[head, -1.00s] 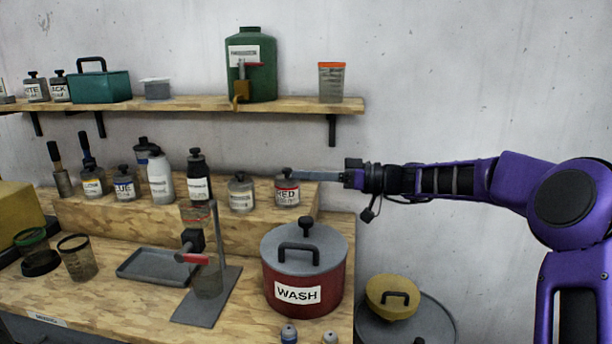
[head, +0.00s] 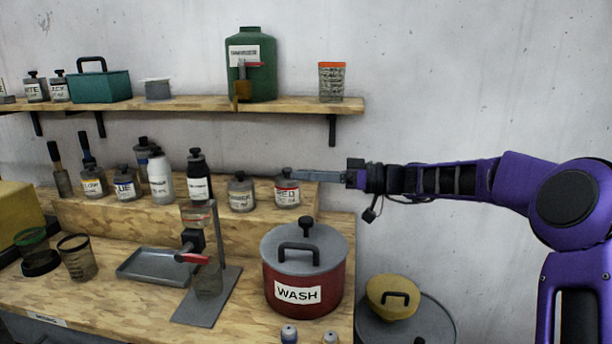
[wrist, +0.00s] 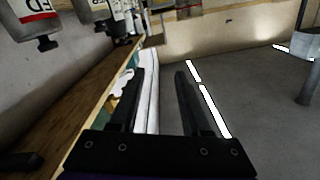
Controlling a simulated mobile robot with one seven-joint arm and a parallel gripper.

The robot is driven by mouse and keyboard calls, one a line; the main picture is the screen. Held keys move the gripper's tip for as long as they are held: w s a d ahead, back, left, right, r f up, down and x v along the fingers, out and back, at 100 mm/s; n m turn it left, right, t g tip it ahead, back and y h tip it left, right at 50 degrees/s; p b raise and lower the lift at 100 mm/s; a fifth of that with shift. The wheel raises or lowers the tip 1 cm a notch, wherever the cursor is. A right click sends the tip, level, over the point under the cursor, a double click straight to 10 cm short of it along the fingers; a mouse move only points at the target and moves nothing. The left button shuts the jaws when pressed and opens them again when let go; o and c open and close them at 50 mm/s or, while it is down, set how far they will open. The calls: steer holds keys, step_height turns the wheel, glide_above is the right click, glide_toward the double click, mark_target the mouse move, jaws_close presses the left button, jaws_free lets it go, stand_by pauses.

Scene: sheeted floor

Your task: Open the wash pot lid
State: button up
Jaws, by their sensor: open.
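The wash pot (head: 335,285) is a dark red pot with a white label reading WASH. It stands upright on the front right of the wooden bench in the head view. Its grey lid (head: 275,248) is on, with a dark arched handle (head: 300,247) and a black knob (head: 306,229) at the back. My gripper (head: 305,175) is above and behind the pot, level with the red-labelled bottle on the step, pointing left. In the wrist view my gripper (wrist: 160,92) has its two fingers apart with nothing between them. The pot is not clearly visible there.
The red-labelled bottle (head: 286,192) is close to my fingertips; whether they touch is unclear. A metal stand (head: 222,262) is left of the pot. A yellow-lidded container (head: 391,308) stands lower right. A shelf (head: 200,105) runs above.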

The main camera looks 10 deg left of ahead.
steer(key=d, duration=1.7)
steer(key=shift+w, duration=0.45)
